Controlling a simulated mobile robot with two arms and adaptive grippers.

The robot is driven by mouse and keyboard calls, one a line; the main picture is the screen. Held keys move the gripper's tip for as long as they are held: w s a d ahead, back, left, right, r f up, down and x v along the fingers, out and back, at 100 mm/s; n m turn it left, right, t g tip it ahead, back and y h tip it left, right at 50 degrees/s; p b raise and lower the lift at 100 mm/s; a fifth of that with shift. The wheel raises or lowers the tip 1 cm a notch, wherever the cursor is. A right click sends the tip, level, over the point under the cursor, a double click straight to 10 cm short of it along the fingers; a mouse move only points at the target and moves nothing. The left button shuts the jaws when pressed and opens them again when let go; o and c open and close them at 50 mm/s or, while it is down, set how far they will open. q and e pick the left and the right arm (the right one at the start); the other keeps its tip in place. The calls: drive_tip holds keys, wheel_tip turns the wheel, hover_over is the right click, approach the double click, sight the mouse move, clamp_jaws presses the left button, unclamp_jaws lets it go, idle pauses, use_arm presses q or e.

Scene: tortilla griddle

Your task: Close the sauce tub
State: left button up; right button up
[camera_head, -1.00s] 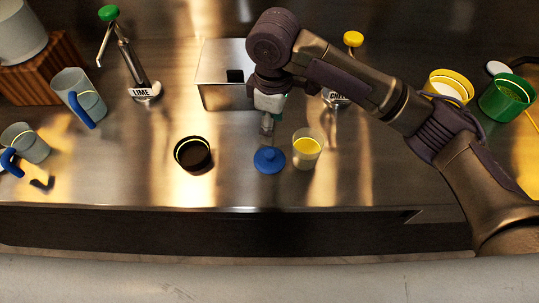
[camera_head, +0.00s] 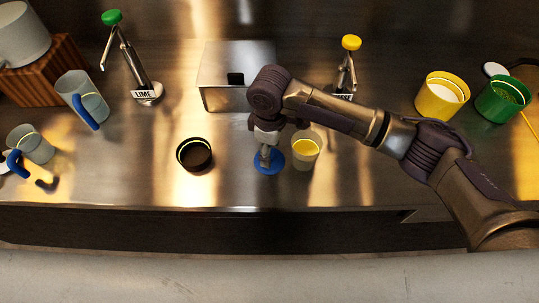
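A dark round tub (camera_head: 194,155) with a thin pale ring around its open mouth stands on the steel counter; I take it for the sauce tub. A round blue lid (camera_head: 271,167) lies on the counter to its right, apart from it. My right gripper (camera_head: 264,161) points down over the lid, its fingertips at the lid's middle and covering part of it. I cannot tell whether the fingers are open or shut on the lid's knob. My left gripper is not in view.
A clear cup with yellow contents (camera_head: 305,150) stands close right of the lid. A steel box (camera_head: 222,75), a lime pump (camera_head: 135,70) and a yellow-topped pump (camera_head: 350,43) are behind. Yellow (camera_head: 440,100) and green (camera_head: 500,100) tubs stand right, blue-handled cups (camera_head: 82,98) left.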

sight(277, 159)
drive_tip(key=shift+f, duration=1.15)
drive_tip(key=c, duration=0.9)
